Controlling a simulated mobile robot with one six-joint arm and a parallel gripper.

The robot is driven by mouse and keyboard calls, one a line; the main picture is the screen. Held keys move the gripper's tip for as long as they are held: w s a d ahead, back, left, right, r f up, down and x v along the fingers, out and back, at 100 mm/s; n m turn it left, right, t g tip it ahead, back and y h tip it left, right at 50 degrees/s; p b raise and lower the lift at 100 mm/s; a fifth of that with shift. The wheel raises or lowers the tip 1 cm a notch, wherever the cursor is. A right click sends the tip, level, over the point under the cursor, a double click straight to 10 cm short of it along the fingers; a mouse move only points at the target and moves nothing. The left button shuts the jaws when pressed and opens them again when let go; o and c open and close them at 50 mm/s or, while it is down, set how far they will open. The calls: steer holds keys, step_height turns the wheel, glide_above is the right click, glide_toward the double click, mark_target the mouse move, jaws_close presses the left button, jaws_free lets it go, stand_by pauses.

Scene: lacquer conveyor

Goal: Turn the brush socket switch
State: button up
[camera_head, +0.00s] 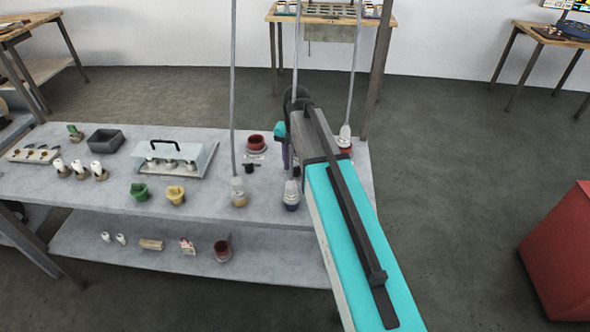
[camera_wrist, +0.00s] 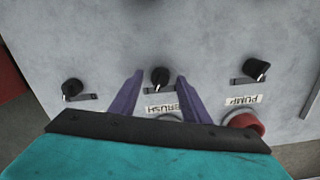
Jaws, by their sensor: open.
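The brush socket switch is a black rotary knob (camera_wrist: 160,75) on the grey tabletop, beside an upside-down BRUSH label (camera_wrist: 174,107). In the wrist view it appears between the two purple fingertips of my gripper (camera_wrist: 160,77). I cannot tell how high the fingertips are above the surface.
A second black knob (camera_wrist: 256,69) sits at right by a PUMP label (camera_wrist: 242,100) and a red socket (camera_wrist: 244,123). A third knob (camera_wrist: 71,88) is at left.

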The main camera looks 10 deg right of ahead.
steer(key=shift+f, duration=0.35)
steer(key=c, duration=1)
steer(key=shift+c, duration=0.2)
steer(key=shift+n, duration=0.4)
steer(key=n+p, duration=0.1)
steer(key=n, duration=0.4)
steer(key=shift+r, duration=0.1)
steer(key=n+p, duration=0.1)
steer(key=n, duration=0.5)
